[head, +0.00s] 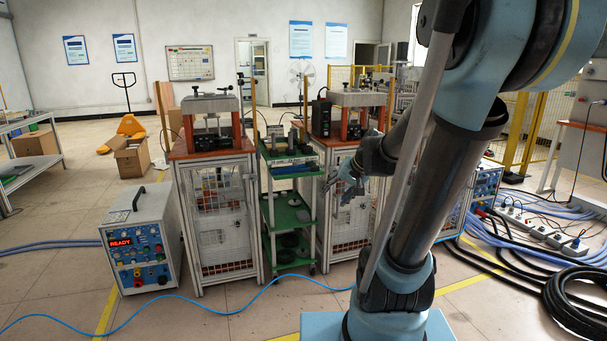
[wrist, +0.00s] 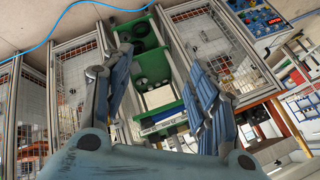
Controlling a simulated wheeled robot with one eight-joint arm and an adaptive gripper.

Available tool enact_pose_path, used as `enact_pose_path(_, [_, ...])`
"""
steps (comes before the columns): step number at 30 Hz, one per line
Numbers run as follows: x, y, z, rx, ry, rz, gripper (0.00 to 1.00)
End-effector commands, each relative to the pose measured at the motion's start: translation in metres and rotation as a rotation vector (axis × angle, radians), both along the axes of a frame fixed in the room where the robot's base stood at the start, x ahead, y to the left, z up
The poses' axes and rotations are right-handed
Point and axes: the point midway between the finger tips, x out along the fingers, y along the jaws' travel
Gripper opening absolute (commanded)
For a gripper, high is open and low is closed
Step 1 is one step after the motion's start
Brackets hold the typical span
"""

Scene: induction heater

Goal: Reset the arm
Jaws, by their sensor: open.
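My arm rises in front of the head camera at the right, and it bends down to my gripper (head: 343,184) at the middle of the picture. My gripper is in front of the green shelf cart (head: 268,210) and the right-hand press cabinet (head: 325,215). In the wrist view my gripper (wrist: 160,105) shows two blue-grey fingers spread wide apart. Nothing is between the fingertips. The wrist view is turned over, with the green cart (wrist: 189,98) seen beyond the gap between the fingers.
The left press cabinet (head: 215,225) stands beside the cart. A control box (head: 141,240) reading READY stands on the floor at the left. A blue hose (head: 240,311) crosses the front floor. Black cables (head: 570,300) and sockets (head: 540,232) lie at the right.

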Motion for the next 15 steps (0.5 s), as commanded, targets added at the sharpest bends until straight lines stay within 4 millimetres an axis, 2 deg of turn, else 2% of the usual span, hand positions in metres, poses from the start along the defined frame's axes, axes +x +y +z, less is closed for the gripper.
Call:
enact_pose_path(3, [-0.035,-0.008,-0.009,-0.066,0.037,0.023,0.54])
enact_pose_path(15, [-0.143,-0.046,-0.045,-0.292,0.175,0.082,0.54])
